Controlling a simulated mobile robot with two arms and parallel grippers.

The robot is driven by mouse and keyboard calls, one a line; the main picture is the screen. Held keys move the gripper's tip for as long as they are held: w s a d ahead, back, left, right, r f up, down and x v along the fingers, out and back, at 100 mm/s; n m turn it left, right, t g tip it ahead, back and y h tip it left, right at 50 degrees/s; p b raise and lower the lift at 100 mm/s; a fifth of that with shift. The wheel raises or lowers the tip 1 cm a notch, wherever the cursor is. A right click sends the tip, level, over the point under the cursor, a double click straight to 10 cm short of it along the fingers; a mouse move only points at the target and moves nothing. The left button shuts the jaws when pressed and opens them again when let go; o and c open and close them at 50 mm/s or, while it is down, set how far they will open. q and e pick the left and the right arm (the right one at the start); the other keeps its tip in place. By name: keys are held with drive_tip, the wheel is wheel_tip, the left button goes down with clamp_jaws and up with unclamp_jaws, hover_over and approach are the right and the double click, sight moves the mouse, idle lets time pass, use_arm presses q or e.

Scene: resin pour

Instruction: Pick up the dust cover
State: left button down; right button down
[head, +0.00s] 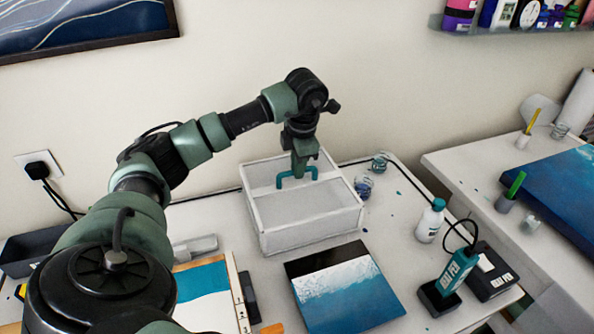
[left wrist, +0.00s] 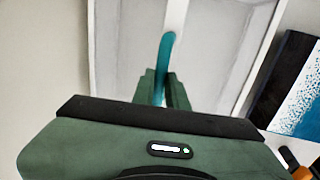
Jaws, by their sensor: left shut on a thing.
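The dust cover (head: 259,220) is a pale, box-shaped cover with clear-looking panels and a white bar across its top. It is at the back of the table, behind the blue-and-white painting. A teal handle (head: 281,181) stands on its top bar. My left gripper (head: 299,172) points down from above and is shut on this handle. In the left wrist view the teal handle (left wrist: 165,52) runs between the fingers (left wrist: 163,88), with the cover's pale frame (left wrist: 106,60) beyond. I cannot tell whether the cover's lower edge touches the table. My right gripper is not in view.
A blue-and-white painting (head: 345,292) lies just in front of the cover. Small jars (head: 363,187) stand close to its right side. A white bottle (head: 430,222) and a teal torch-like tool (head: 455,271) stand farther right. The wall is close behind.

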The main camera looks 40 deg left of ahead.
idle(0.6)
use_arm(q)
wheel_tip(320, 180, up, 20)
drive_tip(key=p, duration=0.2)
drive_tip(key=shift+p, duration=0.35)
